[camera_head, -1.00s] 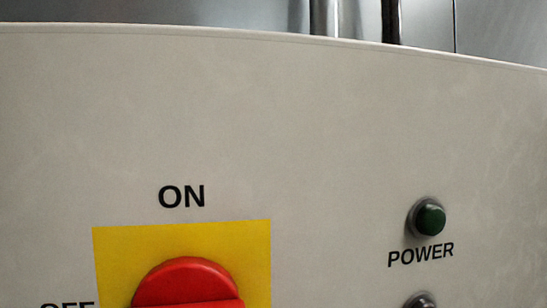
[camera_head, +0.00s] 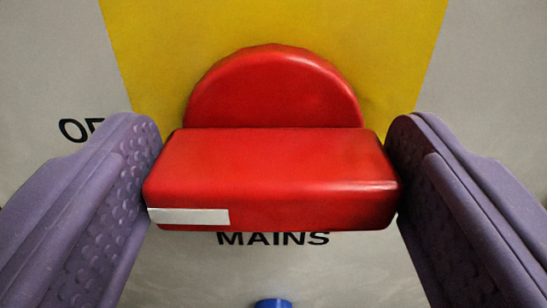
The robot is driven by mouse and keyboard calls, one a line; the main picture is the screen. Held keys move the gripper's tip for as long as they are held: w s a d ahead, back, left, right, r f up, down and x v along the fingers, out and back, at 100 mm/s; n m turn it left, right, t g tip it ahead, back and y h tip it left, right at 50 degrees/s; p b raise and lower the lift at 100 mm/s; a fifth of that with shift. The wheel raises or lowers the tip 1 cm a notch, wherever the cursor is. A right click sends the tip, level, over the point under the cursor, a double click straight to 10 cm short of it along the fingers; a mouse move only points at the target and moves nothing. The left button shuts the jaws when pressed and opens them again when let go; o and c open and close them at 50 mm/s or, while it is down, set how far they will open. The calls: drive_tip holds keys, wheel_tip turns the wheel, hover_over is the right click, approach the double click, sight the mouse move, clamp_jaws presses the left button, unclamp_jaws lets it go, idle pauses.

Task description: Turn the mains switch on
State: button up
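The mains switch (camera_head: 265,178) is a red rotary knob on a yellow plate (camera_head: 145,50). Its thick bar handle lies horizontally in front of a round red base. A white mark sits at the bar's left end, on the side of a partly hidden label reading "OF". "MAINS" is printed below. My gripper (camera_head: 272,170) has one purple finger at each end of the bar. Both ribbed pads meet the bar's ends with no clear gap, so it looks shut on the handle lengthwise.
A blue round part (camera_head: 272,302) shows at the bottom edge, below the word "MAINS".

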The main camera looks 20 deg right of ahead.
drive_tip(key=c, duration=0.4)
drive_tip(key=shift+c, duration=0.2)
drive_tip(key=m, duration=0.6)
drive_tip(key=m+p, duration=0.1)
drive_tip(key=m, duration=0.1)
drive_tip(key=shift+s+d, duration=0.1)
drive_tip(key=shift+d, duration=0.1)
drive_tip(key=m, duration=0.2)
drive_tip(key=m+p, duration=0.1)
drive_tip(key=m, duration=0.2)
drive_tip(key=shift+d+f+m, duration=0.1)
drive_tip(key=shift+f+m, duration=0.1)
drive_tip(key=shift+m, duration=0.1)
drive_tip(key=shift+f+m, duration=0.2)
drive_tip(key=shift+m, duration=2)
